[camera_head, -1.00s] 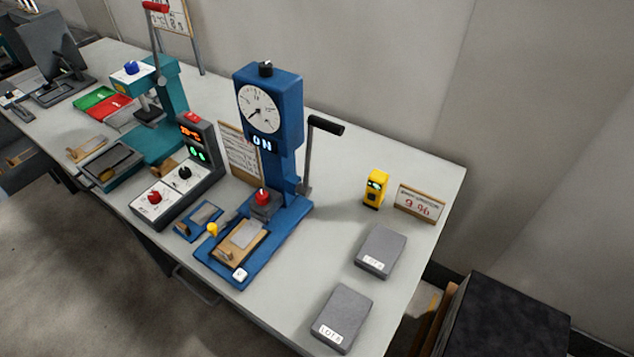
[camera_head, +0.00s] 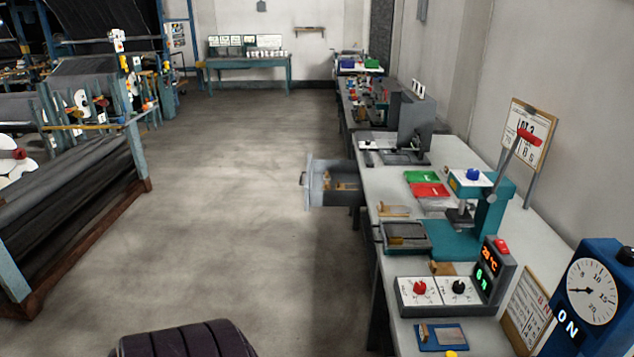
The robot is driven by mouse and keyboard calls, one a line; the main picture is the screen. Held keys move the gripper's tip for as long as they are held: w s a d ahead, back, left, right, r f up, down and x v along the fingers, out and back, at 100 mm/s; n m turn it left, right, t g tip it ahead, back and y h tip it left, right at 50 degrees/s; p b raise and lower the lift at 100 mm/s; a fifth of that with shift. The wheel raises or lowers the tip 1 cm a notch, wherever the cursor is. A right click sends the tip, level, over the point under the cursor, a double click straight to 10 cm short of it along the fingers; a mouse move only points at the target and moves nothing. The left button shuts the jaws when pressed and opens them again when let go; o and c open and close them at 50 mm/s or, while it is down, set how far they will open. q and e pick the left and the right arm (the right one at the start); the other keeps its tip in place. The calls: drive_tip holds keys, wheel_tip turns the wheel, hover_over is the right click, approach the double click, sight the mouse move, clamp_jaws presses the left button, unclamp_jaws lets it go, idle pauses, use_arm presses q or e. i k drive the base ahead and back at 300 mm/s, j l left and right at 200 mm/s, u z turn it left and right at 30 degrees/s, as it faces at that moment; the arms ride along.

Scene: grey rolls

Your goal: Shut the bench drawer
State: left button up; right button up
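The bench drawer (camera_head: 313,188) is grey and stands pulled out from the left side of the bench (camera_head: 375,165), over the aisle floor. Its front faces left, with a small handle on it. Some small brownish items lie inside; I cannot make out what they are. Neither of my grippers is in view.
The aisle floor (camera_head: 230,210) left of the bench is clear. A long rack with dark rolls (camera_head: 75,200) stands on the left. A teal table (camera_head: 250,72) stands at the back.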

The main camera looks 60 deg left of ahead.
sight(347, 172)
drive_tip(key=j+u, duration=0.3)
drive_tip(key=u, duration=0.2)
drive_tip(key=j+u, duration=0.3)
drive_tip(key=u, duration=0.2)
drive_tip(key=i+j+u, duration=0.1)
drive_tip(key=j, duration=0.3)
drive_tip(key=i+j, duration=0.15)
drive_tip(key=j, duration=0.25)
drive_tip(key=i+j+u, duration=0.15)
drive_tip(key=j, duration=0.2)
drive_tip(key=i+j+u, duration=0.1)
drive_tip(key=j, duration=0.3)
drive_tip(key=i+j+u, duration=0.1)
drive_tip(key=j, duration=0.25)
drive_tip(key=i+j, duration=0.15)
drive_tip(key=i, duration=0.15)
drive_tip(key=i+j+z, duration=0.1)
drive_tip(key=i, duration=0.25)
